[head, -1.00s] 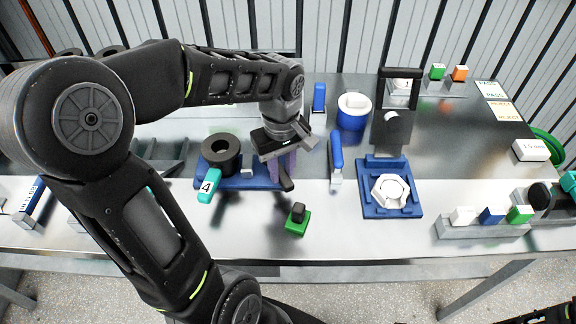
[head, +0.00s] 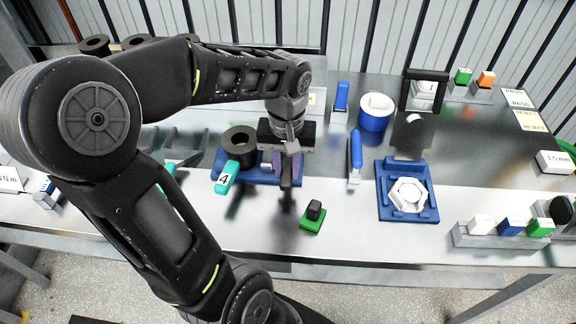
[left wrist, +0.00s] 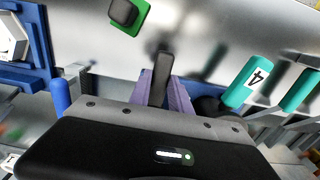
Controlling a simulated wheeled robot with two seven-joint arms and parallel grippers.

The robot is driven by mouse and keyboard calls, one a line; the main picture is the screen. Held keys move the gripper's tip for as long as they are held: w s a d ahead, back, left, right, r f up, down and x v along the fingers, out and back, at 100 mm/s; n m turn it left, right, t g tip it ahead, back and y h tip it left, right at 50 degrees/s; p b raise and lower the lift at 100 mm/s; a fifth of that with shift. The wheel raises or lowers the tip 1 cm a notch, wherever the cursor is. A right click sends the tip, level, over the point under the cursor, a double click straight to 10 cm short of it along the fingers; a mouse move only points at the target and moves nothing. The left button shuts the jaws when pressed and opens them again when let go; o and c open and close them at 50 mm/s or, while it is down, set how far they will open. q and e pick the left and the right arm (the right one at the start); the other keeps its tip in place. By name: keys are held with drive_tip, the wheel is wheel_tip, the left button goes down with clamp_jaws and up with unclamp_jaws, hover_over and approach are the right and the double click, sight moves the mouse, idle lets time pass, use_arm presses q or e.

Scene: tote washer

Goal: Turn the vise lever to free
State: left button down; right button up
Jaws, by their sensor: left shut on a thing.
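The vise has a blue base (head: 262,178) in the middle of the bench. A black ring (head: 240,143) and a teal tag marked 4 (head: 226,177) sit at its left. The vise lever is a black bar (head: 286,183) at the right end of the base, pointing toward the front edge. My left gripper (head: 286,168) is shut on the lever from above, with its purple fingers on either side. In the left wrist view the lever (left wrist: 162,78) stands between the fingers. The lever's pivot is hidden by the gripper. My right gripper is in neither view.
A green block with a black knob (head: 313,216) stands in front of the vise. A blue-handled tool (head: 355,158) and a blue fixture with a white hex part (head: 383,200) are to the right. A blue cup (head: 375,118) stands behind. The front bench strip is mostly clear.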

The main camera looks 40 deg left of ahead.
sight(286, 171)
use_arm(q)
drive_tip(key=c, duration=1.2)
unclamp_jaws()
drive_tip(key=shift+r, duration=0.1)
wheel_tip(286, 171, up, 8)
drive_tip(key=shift+f, duration=0.15)
